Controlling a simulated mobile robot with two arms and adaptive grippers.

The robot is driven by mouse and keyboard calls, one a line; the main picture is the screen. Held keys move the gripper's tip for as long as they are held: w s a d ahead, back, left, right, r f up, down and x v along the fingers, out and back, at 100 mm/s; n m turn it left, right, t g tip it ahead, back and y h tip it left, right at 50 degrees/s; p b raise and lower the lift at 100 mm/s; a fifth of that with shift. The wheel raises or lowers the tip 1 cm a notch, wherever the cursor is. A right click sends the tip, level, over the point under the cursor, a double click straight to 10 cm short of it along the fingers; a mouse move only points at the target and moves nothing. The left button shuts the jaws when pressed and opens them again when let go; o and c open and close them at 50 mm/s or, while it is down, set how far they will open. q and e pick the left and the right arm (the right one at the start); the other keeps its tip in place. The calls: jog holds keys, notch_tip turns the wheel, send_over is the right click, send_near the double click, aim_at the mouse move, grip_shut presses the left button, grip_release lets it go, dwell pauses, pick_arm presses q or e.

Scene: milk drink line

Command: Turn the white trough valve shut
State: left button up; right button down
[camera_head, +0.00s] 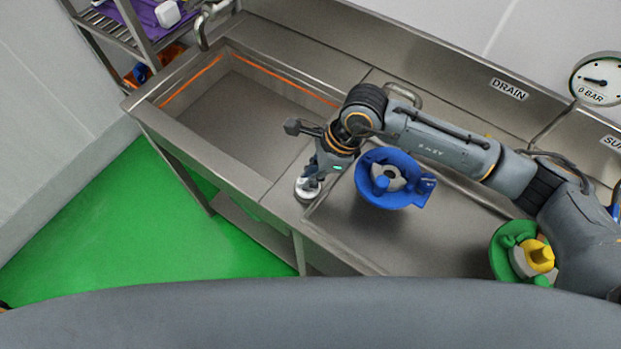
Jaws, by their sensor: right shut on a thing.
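The white trough valve (304,195) is a small pale round knob on the steel front ledge, between the open trough and the right-hand part of the sink unit. My right gripper (312,181) comes down on it from above and is shut on it. The fingers cover part of the knob, so how far it is turned cannot be told. My left gripper is not in view.
The trough (235,110) looks empty. A gauge (594,79) marked 0 BAR hangs at the back right.

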jog(key=m+t+b, duration=0.2)
jog(key=m+b, duration=0.2)
jog(key=m, duration=0.1)
jog(key=shift+s+f, duration=0.1)
jog(key=shift+s, duration=0.05)
jog(key=shift+m+t+h+b, duration=0.4)
jog(key=shift+m+t+b, duration=0.2)
jog(key=shift+m+b, duration=0.8)
jog(key=shift+r+m, duration=0.2)
jog(key=shift+m, duration=0.2)
jog(key=c, duration=1.4)
grip_release()
jog(key=v, duration=1.2)
jog(key=shift+a, duration=0.15)
